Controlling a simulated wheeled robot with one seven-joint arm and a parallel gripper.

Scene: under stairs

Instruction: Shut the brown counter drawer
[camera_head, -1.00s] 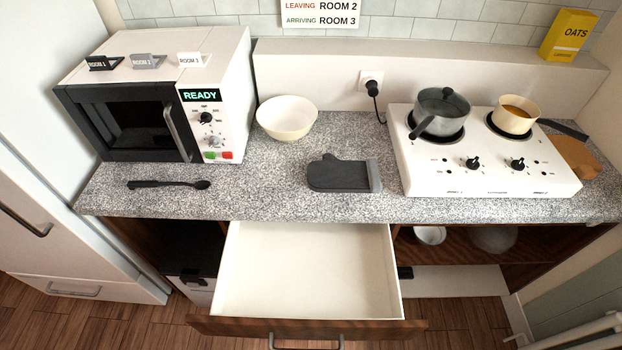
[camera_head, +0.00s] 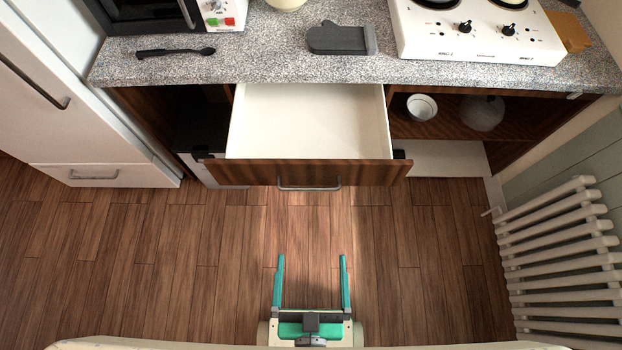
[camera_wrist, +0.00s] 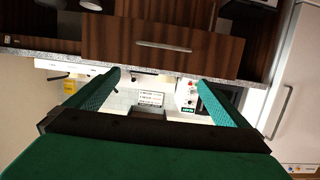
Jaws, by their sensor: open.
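The brown counter drawer (camera_head: 300,172) is pulled well out from under the speckled counter in the head view. Its white inside is empty, and its wooden front has a metal bar handle (camera_head: 309,187). My gripper (camera_head: 312,258) is open and empty, low in the head view, in front of the drawer and apart from it. Its two green fingers point toward the drawer front. In the wrist view, which looks upside down, the drawer front (camera_wrist: 200,50) and handle (camera_wrist: 164,45) show beyond my open fingers (camera_wrist: 160,85).
The speckled counter (camera_head: 200,70) bears a black spoon (camera_head: 176,52), a dark oven mitt (camera_head: 336,39) and a white hob (camera_head: 480,45). Open shelves flank the drawer; bowls (camera_head: 421,107) stand at right. A radiator (camera_head: 560,255) is at right, a white fridge (camera_head: 60,90) at left. The wooden floor between is clear.

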